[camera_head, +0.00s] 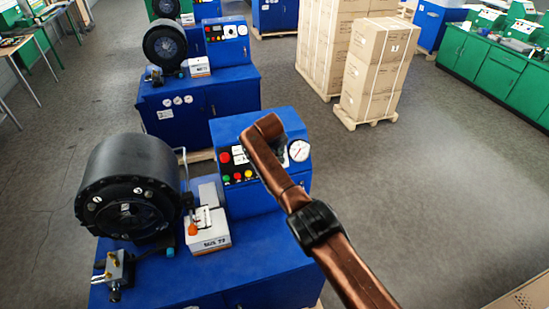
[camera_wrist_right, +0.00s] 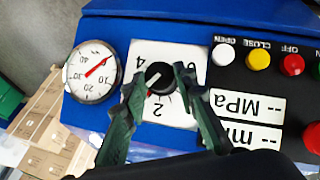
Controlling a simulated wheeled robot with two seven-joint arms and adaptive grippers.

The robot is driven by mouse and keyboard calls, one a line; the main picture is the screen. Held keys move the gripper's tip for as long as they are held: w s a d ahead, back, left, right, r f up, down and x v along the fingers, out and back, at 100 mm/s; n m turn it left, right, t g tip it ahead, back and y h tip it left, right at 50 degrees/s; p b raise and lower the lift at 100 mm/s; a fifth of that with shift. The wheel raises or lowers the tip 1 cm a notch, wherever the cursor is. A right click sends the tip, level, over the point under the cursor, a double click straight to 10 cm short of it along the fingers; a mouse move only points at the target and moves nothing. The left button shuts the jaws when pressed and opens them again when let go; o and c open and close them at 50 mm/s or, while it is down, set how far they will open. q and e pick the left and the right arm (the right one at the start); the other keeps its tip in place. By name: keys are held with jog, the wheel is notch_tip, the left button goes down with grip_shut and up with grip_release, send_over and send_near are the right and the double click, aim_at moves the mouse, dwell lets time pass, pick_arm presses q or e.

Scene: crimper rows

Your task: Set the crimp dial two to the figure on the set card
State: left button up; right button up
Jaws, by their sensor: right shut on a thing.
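My right gripper (camera_wrist_right: 159,78) is shut on a black dial knob (camera_wrist_right: 161,75) on a white plate (camera_wrist_right: 150,52), one finger on each side. The figures 2 and 4 show on the plate, and another is partly hidden by the right finger. A pale mark shows on the knob; I cannot tell which figure it points at. In the head view, my copper right arm reaches over the nearest blue control box (camera_head: 225,128) and hides the knob and fingers. A white block (camera_head: 207,243) beside that box bears small printing, too small to read surely. My left gripper is out of view.
A pressure gauge (camera_wrist_right: 90,71) and coloured buttons (camera_wrist_right: 258,58) flank the dial. A black crimper head (camera_head: 128,180) stands left on the blue bench. Another crimper (camera_head: 165,46) stands behind.

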jog(key=shift+d+f+m+g+y+b, duration=0.15)
jog(key=shift+m+g+y+b, duration=0.15)
jog(key=shift+m+y+b, duration=0.35)
jog(key=shift+d+f+m+g+y+b, duration=0.15)
jog(key=shift+m+g+y+b, duration=0.2)
jog(key=shift+m+b, duration=0.45)
jog(key=o, duration=1.1)
jog(key=shift+r, duration=0.1)
jog(key=shift+o, duration=0.3)
jog(key=shift+r, duration=0.1)
jog(key=shift+a, duration=0.1)
jog(key=shift+r, duration=0.1)
